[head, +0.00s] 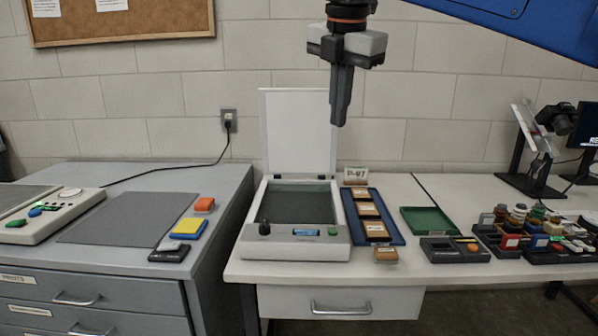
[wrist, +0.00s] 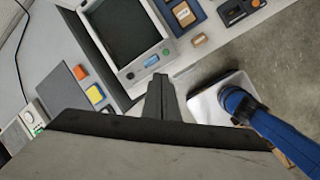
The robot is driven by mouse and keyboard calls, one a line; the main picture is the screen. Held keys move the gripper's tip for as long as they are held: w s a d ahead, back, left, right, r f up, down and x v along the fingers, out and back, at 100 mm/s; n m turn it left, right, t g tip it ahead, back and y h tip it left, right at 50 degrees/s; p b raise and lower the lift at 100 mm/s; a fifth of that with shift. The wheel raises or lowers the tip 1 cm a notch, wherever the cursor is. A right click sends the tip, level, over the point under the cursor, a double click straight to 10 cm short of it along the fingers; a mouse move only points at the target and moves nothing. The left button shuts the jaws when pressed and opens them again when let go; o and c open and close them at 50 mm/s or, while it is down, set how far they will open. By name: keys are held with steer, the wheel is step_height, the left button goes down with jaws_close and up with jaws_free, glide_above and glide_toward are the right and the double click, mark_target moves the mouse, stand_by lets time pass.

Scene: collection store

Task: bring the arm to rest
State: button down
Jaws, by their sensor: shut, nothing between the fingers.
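My gripper (head: 341,110) hangs in the air above the scanner-like device, pointing down, with its fingers together and nothing between them. In the wrist view the closed fingers (wrist: 158,84) show as a dark wedge over the edge of the white bench. My blue arm link (head: 520,22) reaches in from the top right of the head view. The device (head: 293,240) has its white lid (head: 298,130) standing open behind its dark glass. In the head view, the fingers overlap the lid's right edge; I cannot tell the distance between them.
A blue tray (head: 349,220) with several labelled boxes, a green tray (head: 428,221) and crowded small items (head: 540,235) stand on the right bench. The left grey cabinet (head: 215,195) holds a grey mat (head: 120,218) and a control box (head: 55,215). Air around my gripper looks clear.

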steer(key=s+d+f+m, duration=0.4)
steer(key=d+f+m, duration=0.3)
steer(key=f, duration=0.2)
steer(key=s+d+f+m, duration=0.4)
steer(key=d+f+m, duration=0.3)
steer(key=f, duration=0.1)
steer(key=s+d+f+m, duration=0.2)
steer(key=s+f+m, duration=0.2)
steer(key=f, duration=0.3)
steer(key=s+d+f+m, duration=0.3)
steer(key=s+f+m, duration=0.1)
steer(key=f, duration=0.3)
steer(key=s+d+f+m+t, duration=0.1)
steer(key=s+f+m, duration=0.3)
steer(key=f, duration=0.4)
steer(key=shift+s+d+m, duration=0.15)
steer(key=shift+d+m, duration=0.45)
steer(key=shift+d, duration=0.15)
